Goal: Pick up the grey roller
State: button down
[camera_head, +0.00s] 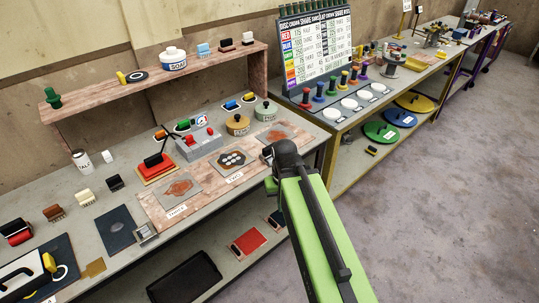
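I cannot pick out a grey roller with certainty. A small grey metal piece (146,233) lies at the bench's front edge, left of the wooden board, but its shape is too small to tell. A dark roller-like piece (153,161) sits on a red block behind the board. My gripper (267,153) is at the end of my green arm, over the bench's front edge near the board's right end. It is dark and seen from behind, and its fingers are mostly hidden. I see nothing clearly held.
A grey box with red levers (199,143) and two lidded pots, one tan (237,125) and one green (265,111), stand behind the board. Several brushes line the left bench. A raised wooden shelf (110,92) runs behind. The floor (450,200) at right is clear.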

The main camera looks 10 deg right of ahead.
aim_at(266, 157)
jog(key=u, duration=0.45)
jog(key=k, duration=1.35)
jog(key=u, duration=0.95)
jog(key=i, duration=1.25)
jog(key=z, duration=0.4)
